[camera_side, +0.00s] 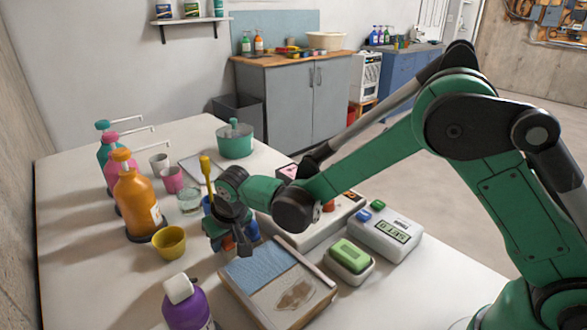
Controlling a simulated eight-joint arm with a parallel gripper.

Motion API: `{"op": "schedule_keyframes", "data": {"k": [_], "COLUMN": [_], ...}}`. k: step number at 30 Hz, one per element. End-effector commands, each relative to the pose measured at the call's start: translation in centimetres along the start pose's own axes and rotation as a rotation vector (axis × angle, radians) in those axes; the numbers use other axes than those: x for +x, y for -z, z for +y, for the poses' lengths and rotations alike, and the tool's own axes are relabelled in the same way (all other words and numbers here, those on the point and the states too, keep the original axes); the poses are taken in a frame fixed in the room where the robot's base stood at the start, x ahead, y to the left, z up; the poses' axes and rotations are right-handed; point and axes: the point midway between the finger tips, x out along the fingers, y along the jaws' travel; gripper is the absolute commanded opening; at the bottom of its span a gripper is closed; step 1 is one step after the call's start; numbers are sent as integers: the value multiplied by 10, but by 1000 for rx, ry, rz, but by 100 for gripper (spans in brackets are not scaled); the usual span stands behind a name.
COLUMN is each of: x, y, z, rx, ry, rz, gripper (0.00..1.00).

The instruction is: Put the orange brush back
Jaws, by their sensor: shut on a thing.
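The orange brush (206,172) stands about upright at the left of my gripper, with its yellow-orange handle end up. My gripper (226,232) reaches in from the right, low over the middle of the white table. It is shut on the brush, though the grip itself is largely hidden by the gripper. The lower end of the brush is hidden too. Small blue, red and green parts (250,232) show around and behind the fingers. I cannot tell whether they belong to a holder, or whether the brush touches it.
An orange pump bottle (135,200), a yellow cup (170,242), a pink cup (172,180) and a glass (189,202) stand at left. A purple bottle (186,305) and a framed tray (243,293) are in front. A green soap block (350,255) and a scale (386,234) lie right.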

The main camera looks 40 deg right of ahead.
Motion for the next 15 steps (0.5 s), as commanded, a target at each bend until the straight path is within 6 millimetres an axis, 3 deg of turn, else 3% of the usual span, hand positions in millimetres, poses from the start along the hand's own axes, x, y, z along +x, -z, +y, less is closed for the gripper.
{"op": "schedule_keyframes", "data": {"k": [3, 14, 15], "x": [10, 13, 13], "y": [-4, -6, -6], "z": [0, 0, 0], "rx": [0, 0, 0], "ry": [0, 0, 0], "rz": [0, 0, 0], "gripper": [0, 0, 42]}}
